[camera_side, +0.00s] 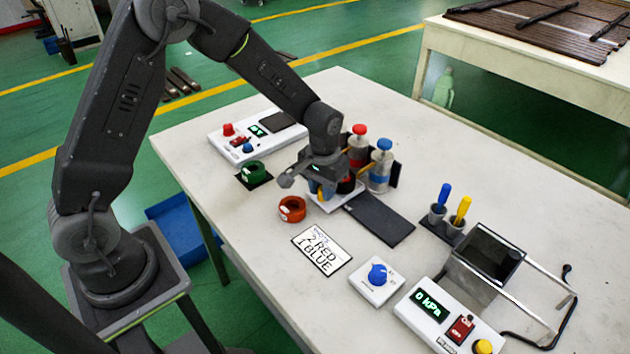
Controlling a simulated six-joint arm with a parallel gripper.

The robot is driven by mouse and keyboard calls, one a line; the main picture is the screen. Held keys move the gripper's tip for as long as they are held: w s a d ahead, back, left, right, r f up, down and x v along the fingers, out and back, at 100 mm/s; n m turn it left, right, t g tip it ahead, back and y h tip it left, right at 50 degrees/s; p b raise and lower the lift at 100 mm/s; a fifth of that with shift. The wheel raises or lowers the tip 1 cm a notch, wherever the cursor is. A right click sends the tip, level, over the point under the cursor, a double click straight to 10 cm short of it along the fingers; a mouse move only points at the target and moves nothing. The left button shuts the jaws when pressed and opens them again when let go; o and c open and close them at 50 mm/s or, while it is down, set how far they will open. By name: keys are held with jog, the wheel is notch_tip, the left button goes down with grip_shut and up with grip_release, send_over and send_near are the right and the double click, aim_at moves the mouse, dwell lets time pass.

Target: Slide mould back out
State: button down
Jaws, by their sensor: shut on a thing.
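My gripper (323,187) reaches down at the front of the dispenser stand, low over its white base (329,203). It is shut on the mould, which is mostly hidden by the fingers and wrist. A dark round piece with some red (346,184) shows just right of the fingers; I cannot tell if it is part of the mould. Behind stand two clear dispenser bottles, one with a red top (359,130) and one with a blue top (384,145). A dark flat pad (380,219) lies in front and to the right of the stand.
A card reading 2 red, 1 blue (321,251) and a blue knob box (377,275) are in front. A scale (225,143) stands behind; a pressure unit (430,304) and open chamber (488,253) stand right.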

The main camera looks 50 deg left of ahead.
jog(key=d, duration=1.5)
jog(key=shift+d, duration=0.1)
jog(key=c, duration=1.3)
grip_release()
jog(key=o, duration=0.4)
jog(key=shift+c, duration=0.2)
notch_tip(320, 180, up, 14)
